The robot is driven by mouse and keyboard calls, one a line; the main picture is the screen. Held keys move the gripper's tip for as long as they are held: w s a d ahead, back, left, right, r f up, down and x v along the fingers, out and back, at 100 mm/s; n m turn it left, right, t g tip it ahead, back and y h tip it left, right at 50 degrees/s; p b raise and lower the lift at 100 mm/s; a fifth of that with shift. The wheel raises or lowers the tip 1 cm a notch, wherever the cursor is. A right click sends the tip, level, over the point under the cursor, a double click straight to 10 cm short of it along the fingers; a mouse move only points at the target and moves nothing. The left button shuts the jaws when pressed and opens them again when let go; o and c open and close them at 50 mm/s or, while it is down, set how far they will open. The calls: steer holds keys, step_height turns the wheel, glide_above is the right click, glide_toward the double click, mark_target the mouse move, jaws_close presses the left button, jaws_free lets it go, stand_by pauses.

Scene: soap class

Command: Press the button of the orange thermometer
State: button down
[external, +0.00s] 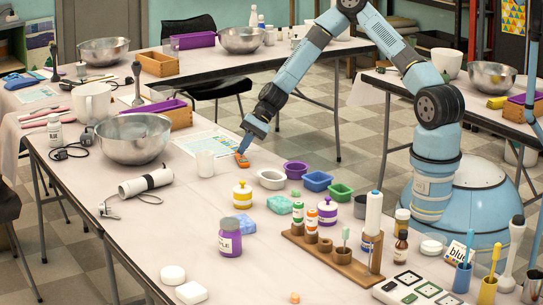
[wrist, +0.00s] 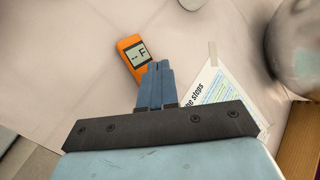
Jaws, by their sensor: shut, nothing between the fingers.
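The orange thermometer (external: 242,160) lies on the table in the external view, right under the tip of my gripper (external: 243,149). In the wrist view the orange thermometer (wrist: 134,58) has a display reading "-- F". My gripper (wrist: 157,68) is shut and empty, its blue fingers together. The fingertips overlap the lower right part of the thermometer in the picture and hide some of it. I cannot tell whether they touch it. I cannot make out the button.
A printed sheet (wrist: 216,88) is taped beside the thermometer.

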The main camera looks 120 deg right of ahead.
steer(key=shift+r, duration=0.6)
steer(key=shift+r, duration=0.1)
steer(key=shift+r, duration=2.9)
